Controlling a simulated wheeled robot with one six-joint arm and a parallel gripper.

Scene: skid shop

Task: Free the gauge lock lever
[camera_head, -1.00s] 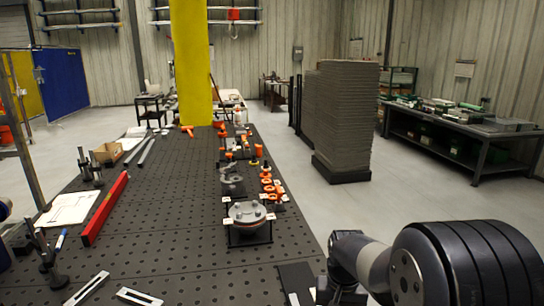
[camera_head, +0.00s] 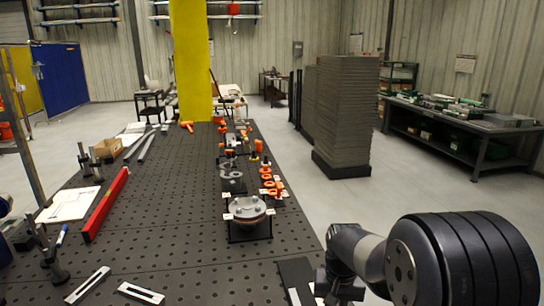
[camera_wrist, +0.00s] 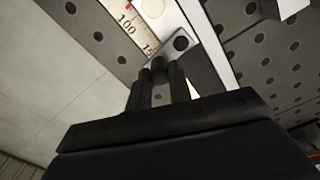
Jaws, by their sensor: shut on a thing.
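In the wrist view my gripper (camera_wrist: 161,88) points at the gauge, its two dark fingers close together. They are shut on a small dark piece (camera_wrist: 159,64), which looks like the gauge lock lever; the fingers hide most of it. The piece lies by a silver block (camera_wrist: 180,43) with a dark round spot. In the head view a dark plate with a pale strip (camera_head: 294,285) lies at the bench's near right edge, beside my arm. The fingertips and lever cannot be made out there.
The perforated dark bench (camera_head: 165,235) has free room in its middle. A flanged disc on a stand (camera_head: 247,208), several orange parts (camera_head: 267,178), a red bar (camera_head: 105,206) and slotted silver bars (camera_head: 140,293) stand or lie on it. A yellow column (camera_head: 191,65) rises at the back.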

